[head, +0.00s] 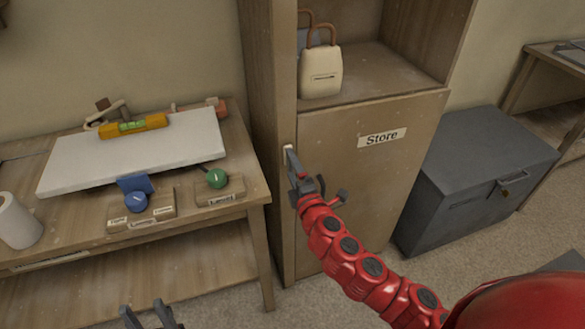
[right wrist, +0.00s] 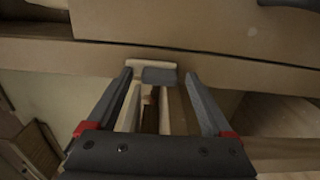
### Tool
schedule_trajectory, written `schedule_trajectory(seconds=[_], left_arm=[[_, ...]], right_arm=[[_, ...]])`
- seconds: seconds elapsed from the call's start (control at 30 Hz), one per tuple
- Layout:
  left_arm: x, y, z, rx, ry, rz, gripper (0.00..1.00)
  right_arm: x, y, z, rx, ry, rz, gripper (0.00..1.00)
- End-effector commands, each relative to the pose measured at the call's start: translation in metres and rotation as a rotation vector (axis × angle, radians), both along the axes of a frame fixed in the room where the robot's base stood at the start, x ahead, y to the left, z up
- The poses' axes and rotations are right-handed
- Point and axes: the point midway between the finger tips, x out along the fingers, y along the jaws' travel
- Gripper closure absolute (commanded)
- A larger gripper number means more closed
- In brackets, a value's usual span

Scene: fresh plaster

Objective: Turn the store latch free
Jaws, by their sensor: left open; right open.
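The store door (head: 345,190), labelled "Store", is closed on the lower part of the tall wooden cabinet. The store latch (head: 288,148) is a small pale piece at the door's left edge, mostly hidden by my right gripper (head: 294,166). In the right wrist view, a cream bar (right wrist: 140,64) with a grey block shows between and just beyond the fingertips of the right gripper (right wrist: 159,76). Those fingers are open, one to each side; I cannot tell whether they touch the latch. My left gripper (head: 146,312) is open and empty at the bottom edge, low before the workbench.
A bag (head: 321,72) sits on the cabinet shelf. A grey chest (head: 470,180) stands right of the door.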

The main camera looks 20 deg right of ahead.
Motion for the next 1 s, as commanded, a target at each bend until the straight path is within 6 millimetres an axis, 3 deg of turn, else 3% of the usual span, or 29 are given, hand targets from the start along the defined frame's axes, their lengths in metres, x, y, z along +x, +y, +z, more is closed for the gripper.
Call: schedule_trajectory(seconds=[0.27, 0.63, 0.8, 1.0], left_arm=[[0.0, 0.0, 0.0, 0.0, 0.0, 0.0, 0.5], [0.0, 0.0, 0.005, 0.0, 0.0, 0.0, 0.5], [0.0, 0.0, 0.031, 0.0, 0.0, 0.0, 0.5], [0.0, 0.0, 0.05, 0.0, 0.0, 0.0, 0.5]], right_arm=[[-0.014, -0.003, -0.001, -0.002, 0.001, -0.004, 0.15], [-0.086, -0.005, 0.0, 0.001, 0.002, -0.003, 0.15], [-0.117, -0.005, 0.004, 0.007, 0.008, -0.005, 0.15], [-0.149, -0.006, 0.004, 0.004, 0.004, -0.003, 0.15]])
